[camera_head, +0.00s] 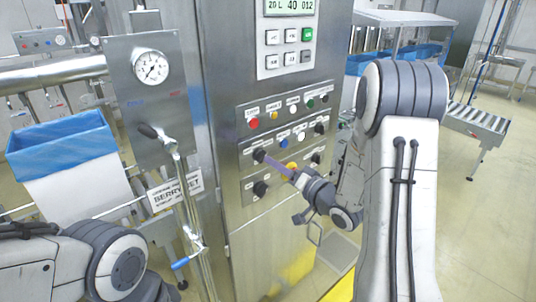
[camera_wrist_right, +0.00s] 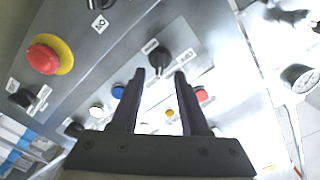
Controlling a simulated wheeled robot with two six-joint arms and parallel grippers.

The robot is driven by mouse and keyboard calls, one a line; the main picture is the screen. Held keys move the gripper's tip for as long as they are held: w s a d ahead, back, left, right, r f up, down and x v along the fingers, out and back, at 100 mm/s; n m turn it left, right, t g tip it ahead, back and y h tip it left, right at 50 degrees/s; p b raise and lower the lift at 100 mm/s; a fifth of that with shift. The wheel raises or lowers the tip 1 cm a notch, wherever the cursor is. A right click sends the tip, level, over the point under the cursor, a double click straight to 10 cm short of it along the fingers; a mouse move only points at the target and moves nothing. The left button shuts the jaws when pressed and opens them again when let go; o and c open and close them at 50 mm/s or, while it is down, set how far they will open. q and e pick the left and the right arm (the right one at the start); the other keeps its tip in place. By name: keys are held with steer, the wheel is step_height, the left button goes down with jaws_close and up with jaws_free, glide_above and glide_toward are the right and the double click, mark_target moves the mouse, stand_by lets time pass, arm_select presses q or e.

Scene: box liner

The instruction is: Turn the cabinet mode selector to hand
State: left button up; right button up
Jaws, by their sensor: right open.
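The steel cabinet (camera_head: 285,110) carries several black selector knobs; their labels are too small to read, so I cannot tell which is the mode selector. One black knob (camera_head: 259,155) is at the left of the middle row. My right gripper (camera_head: 268,161) is open, its fingers pointing at this knob. In the right wrist view a black knob (camera_wrist_right: 159,59) shows between and just beyond the open fingertips (camera_wrist_right: 160,74), with a small label plate beside it. I cannot tell whether the fingers touch it. My left arm shows at the lower left; its gripper is out of view.
Coloured buttons surround the knobs, including a red one (camera_head: 254,123) and a blue one (camera_head: 284,144). A red emergency stop (camera_wrist_right: 44,57) shows in the wrist view. A gauge panel (camera_head: 150,95) with a lever stands left of the cabinet. A blue-lined box (camera_head: 70,180) is farther left.

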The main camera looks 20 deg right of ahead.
mark_target(261, 156)
steer(key=p+x, duration=0.1)
steer(key=x, duration=0.3)
steer(key=shift+s, duration=0.1)
jaws_close()
